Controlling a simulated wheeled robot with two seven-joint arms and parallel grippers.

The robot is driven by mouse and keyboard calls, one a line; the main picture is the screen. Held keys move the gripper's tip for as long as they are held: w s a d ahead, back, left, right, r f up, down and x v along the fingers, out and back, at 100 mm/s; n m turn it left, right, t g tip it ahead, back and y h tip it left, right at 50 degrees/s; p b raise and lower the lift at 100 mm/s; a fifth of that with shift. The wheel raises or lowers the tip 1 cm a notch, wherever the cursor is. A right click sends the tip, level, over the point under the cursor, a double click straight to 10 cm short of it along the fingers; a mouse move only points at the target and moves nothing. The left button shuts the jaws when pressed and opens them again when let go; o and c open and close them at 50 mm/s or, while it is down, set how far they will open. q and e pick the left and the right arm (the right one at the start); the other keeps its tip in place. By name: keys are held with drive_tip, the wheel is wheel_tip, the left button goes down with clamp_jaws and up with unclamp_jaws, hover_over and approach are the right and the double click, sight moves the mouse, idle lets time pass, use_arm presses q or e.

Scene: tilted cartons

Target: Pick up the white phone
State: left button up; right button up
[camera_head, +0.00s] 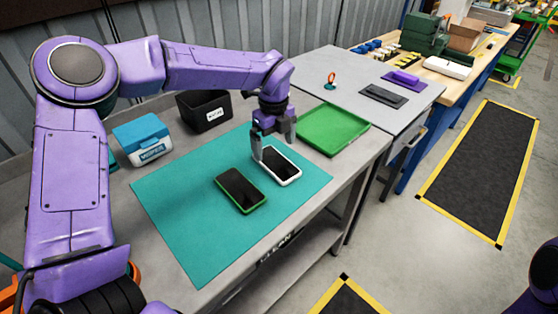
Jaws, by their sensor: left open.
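The white phone (281,166) lies flat on the teal mat (185,235), its dark screen up and its white edge showing. My left gripper (272,150) points down at the phone's upper left end, with its fingers apart. One finger is over or beside the phone's left edge, the other near its far end. I cannot tell whether they touch the phone. The fingers hide a little of the phone's far end. My right gripper is not in view; only a bit of purple arm shows at the lower right corner.
A green-edged phone (240,190) lies close to the white one, at its lower left. A green tray (333,129) is at the right, a black bin (204,112) and a blue-and-white box (143,139) behind. The mat's near left part is clear.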

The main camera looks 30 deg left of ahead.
sight(276, 162)
use_arm(q)
drive_tip(key=f, duration=0.1)
drive_tip(key=f+p, duration=0.1)
drive_tip(key=f, duration=0.1)
drive_tip(key=f+p, duration=0.1)
drive_tip(key=f, duration=0.1)
drive_tip(key=shift+w+d+f, duration=0.1)
drive_tip(key=shift+w+f, duration=0.1)
drive_tip(key=shift+w, duration=0.15)
drive_tip(key=shift+f, duration=0.35)
drive_tip(key=c, duration=1.1)
drive_tip(key=shift+r, duration=0.1)
drive_tip(key=shift+c, duration=0.2)
